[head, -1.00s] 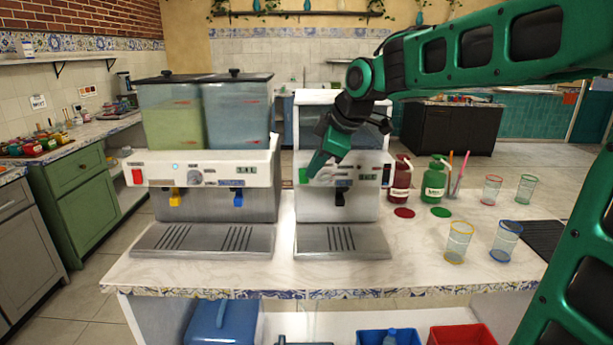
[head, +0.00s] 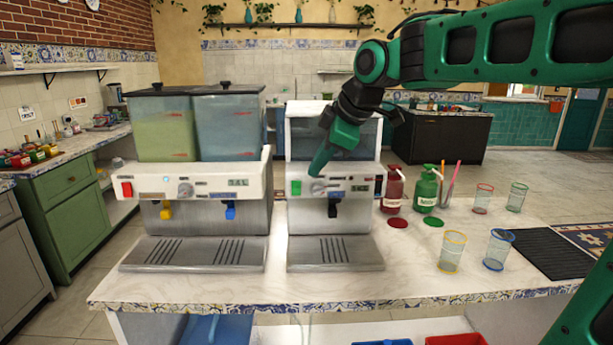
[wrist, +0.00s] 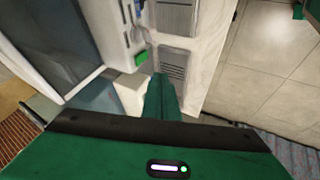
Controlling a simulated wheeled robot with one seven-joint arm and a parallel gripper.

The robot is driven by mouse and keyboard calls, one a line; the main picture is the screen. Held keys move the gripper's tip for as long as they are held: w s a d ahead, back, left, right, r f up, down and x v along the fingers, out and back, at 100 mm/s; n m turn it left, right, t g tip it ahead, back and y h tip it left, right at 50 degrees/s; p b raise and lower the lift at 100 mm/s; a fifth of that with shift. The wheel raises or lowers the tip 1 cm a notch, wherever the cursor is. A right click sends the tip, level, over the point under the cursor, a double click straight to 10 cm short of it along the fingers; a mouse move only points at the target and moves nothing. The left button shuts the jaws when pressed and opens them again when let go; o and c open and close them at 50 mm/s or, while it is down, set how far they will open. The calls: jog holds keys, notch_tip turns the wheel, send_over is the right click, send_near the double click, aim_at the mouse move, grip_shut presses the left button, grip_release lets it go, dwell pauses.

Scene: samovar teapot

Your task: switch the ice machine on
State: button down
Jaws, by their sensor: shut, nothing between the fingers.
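The ice machine (head: 335,228), taken here as the right-hand white and steel machine with one black spout lever (head: 334,207), stands on the counter. Its front panel carries a green switch (head: 296,188) at the left end and a round knob (head: 317,188) beside it. The green switch also shows in the wrist view (wrist: 141,58). My gripper (head: 317,172) is shut and empty, its tip in front of the panel, just above the knob and right of the switch. In the wrist view the shut fingers (wrist: 160,97) point at the machine; contact cannot be told.
A two-tank drink dispenser (head: 205,190) with a red switch (head: 127,189) stands close on the left. A red bottle (head: 392,190), a green bottle (head: 427,190) and several glasses stand to the right. The counter front (head: 300,288) is clear.

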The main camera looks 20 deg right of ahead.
aim_at(296, 188)
jog(key=shift+s+a+f, duration=0.15)
jog(key=shift+f, duration=0.2)
jog(key=w+f, duration=0.8)
jog(key=w, duration=0.1)
jog(key=shift+a+f, duration=0.35)
jog(key=shift+a, duration=0.1)
jog(key=shift+w, duration=0.1)
